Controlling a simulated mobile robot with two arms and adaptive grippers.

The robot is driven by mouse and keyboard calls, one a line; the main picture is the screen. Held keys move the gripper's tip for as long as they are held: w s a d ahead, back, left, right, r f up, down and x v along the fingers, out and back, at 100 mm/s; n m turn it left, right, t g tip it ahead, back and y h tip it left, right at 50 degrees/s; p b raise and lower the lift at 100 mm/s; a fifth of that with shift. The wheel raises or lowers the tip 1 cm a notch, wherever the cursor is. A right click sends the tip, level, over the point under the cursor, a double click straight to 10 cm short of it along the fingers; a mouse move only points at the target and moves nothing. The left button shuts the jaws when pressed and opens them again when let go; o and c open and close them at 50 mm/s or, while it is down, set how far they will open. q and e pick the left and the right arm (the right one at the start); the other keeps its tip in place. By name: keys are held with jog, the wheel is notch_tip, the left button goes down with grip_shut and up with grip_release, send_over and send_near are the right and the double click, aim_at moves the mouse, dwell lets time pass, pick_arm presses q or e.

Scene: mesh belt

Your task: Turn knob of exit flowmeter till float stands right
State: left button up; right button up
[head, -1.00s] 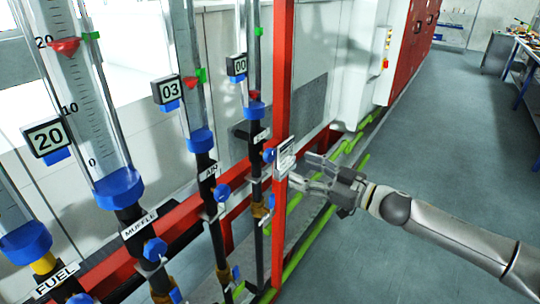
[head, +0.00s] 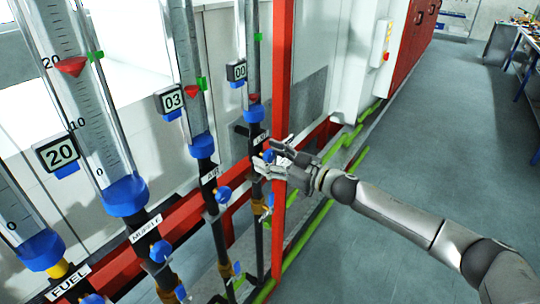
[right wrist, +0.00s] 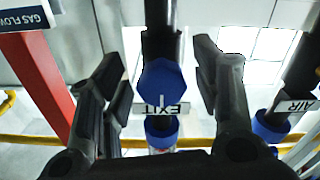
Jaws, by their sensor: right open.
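The exit flowmeter (head: 252,62) is the far glass tube in the head view. Its red float (head: 253,97) sits near the bottom, well below the green marker (head: 257,37). Its display (head: 236,72) reads 00. My right gripper (head: 268,158) is open with its fingertips at the blue exit knob. In the right wrist view the blue knob (right wrist: 162,80) lies between the spread fingers, in front of the upside-down EXIT label (right wrist: 172,109). Gaps show on both sides of the knob. My left gripper is out of view.
The air flowmeter (head: 190,70) reads 03 and the muffle flowmeter (head: 85,95) reads 20. The air knob (head: 223,195) is close to the left. A red post (head: 283,70) stands beside the gripper. Open floor (head: 440,140) lies to the right.

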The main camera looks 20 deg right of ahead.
jog(key=c, duration=1.1)
jog(key=shift+o, duration=0.2)
